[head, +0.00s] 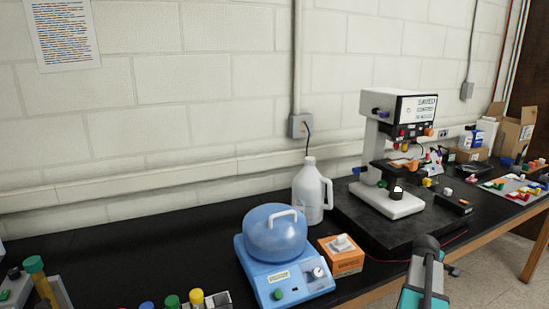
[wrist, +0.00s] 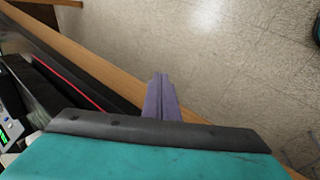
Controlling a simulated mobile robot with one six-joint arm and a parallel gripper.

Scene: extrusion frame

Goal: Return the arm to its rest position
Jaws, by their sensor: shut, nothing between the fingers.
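My gripper (wrist: 160,82) shows in the wrist view as narrow purple-grey fingers pressed together beyond the teal and dark housing. It is shut and empty. The fingers overlap the wooden front edge of the bench in that view, with floor beyond; their height over the edge cannot be told. In the head view my teal and grey arm (head: 425,274) rises at the lower right, in front of the bench. The fingers cannot be made out clearly there.
The black bench (head: 130,243) carries a blue centrifuge-like device (head: 275,235), an orange box (head: 342,262), a white jug (head: 309,192) and a white microscope-like instrument (head: 395,205). Coloured parts lie on a tray (head: 520,185) at right. Open floor (head: 495,262) lies right of my arm.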

